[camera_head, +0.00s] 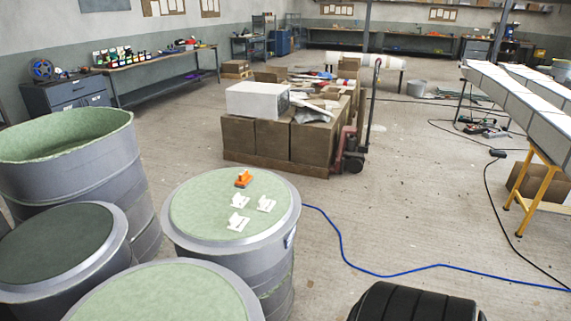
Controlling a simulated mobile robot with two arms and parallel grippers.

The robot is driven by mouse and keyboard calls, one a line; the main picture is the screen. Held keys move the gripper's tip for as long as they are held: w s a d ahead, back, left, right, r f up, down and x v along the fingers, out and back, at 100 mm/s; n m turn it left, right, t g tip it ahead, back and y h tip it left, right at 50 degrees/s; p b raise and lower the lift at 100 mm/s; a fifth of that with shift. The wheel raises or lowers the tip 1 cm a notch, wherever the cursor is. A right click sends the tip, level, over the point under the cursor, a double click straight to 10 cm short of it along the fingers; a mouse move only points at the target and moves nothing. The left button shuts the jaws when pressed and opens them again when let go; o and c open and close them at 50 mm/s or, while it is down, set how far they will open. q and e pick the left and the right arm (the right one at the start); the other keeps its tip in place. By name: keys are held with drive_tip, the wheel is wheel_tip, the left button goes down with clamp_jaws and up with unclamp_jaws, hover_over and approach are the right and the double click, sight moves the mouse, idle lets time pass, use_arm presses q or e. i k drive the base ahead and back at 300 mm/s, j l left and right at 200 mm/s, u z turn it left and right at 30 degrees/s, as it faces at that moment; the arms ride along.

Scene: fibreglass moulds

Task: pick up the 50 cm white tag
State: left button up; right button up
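Three small white tags lie on the pale green top of a grey drum (181,232) in the middle foreground. One tag (239,201) is at the back left, another tag (266,204) is to its right, and a third tag (238,222) is nearest me. Their markings are too small to read, so I cannot tell which is the 50 cm one. A small orange object (243,179) sits behind them on the same top. Neither of my grippers is in view.
An open tall drum (70,175) and a dark-topped drum (55,245) stand at the left. Another green-topped drum (165,300) is in front. A blue hose (345,260) crosses the floor.

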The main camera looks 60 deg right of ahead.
sight(237, 223)
drive_tip(key=z, duration=1.45)
drive_tip(key=i+l, duration=0.1)
drive_tip(key=l, duration=0.4)
drive_tip(key=i+l+u, duration=0.1)
drive_tip(key=l, duration=0.35)
drive_tip(key=i+l, duration=0.15)
drive_tip(key=l, duration=0.35)
drive_tip(key=i+l, duration=0.1)
drive_tip(key=l, duration=0.4)
drive_tip(key=i+u, duration=0.05)
